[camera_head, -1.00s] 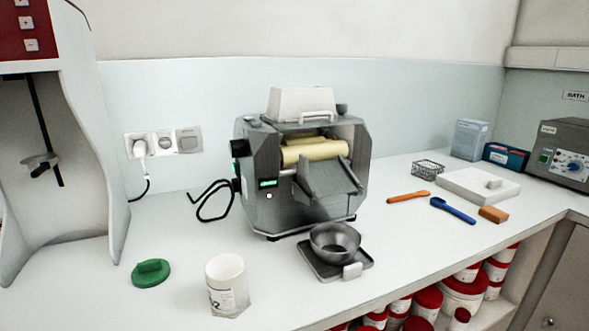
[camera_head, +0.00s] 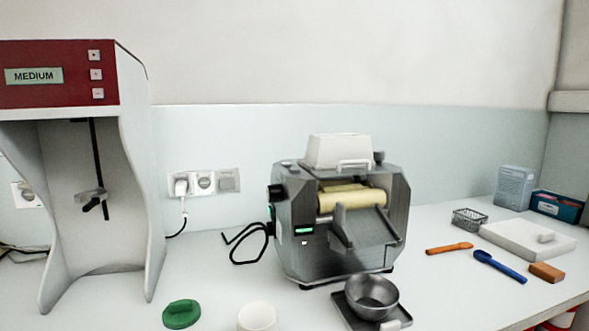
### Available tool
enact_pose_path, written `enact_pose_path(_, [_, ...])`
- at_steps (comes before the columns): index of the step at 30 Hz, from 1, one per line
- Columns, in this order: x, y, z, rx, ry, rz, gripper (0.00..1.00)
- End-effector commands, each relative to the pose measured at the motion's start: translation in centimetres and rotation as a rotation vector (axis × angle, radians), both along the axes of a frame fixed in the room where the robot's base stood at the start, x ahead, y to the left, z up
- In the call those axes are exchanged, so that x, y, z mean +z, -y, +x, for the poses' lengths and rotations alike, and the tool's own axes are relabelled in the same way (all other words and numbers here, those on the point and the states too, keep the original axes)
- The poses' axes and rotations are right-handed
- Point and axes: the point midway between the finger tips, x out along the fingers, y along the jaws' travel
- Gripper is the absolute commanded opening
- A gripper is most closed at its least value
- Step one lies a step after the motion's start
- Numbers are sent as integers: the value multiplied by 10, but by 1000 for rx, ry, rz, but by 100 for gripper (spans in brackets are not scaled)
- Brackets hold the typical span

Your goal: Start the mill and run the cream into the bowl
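The mill (camera_head: 300,250) stands on the counter, grey metal, with a white hopper cover (camera_head: 338,151) on top. Pale yellow rollers (camera_head: 352,199) show in its open front, above a sloping grey chute (camera_head: 362,227). A green-lit display (camera_head: 304,230) and a black knob (camera_head: 276,193) are on its left side. The steel bowl (camera_head: 371,296) sits on a dark tray (camera_head: 347,312) below the chute and looks empty. A white jar (camera_head: 257,317), cut by the bottom edge, stands open left of the bowl. My gripper is not in view.
A green lid (camera_head: 181,314) lies left of the jar. A mixer stand (camera_head: 60,80) labelled MEDIUM rises at left. A plug sits in the wall socket (camera_head: 182,188). At right lie an orange spatula (camera_head: 449,248), a blue spoon (camera_head: 499,266), a brown block (camera_head: 546,272) and a white slab (camera_head: 527,242).

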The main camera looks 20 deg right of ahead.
Motion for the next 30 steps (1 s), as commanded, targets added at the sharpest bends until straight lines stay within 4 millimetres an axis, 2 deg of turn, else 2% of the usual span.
enact_pose_path(3, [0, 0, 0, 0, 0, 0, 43])
enact_pose_path(16, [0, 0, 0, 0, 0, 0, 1])
enact_pose_path(30, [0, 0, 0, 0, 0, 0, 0])
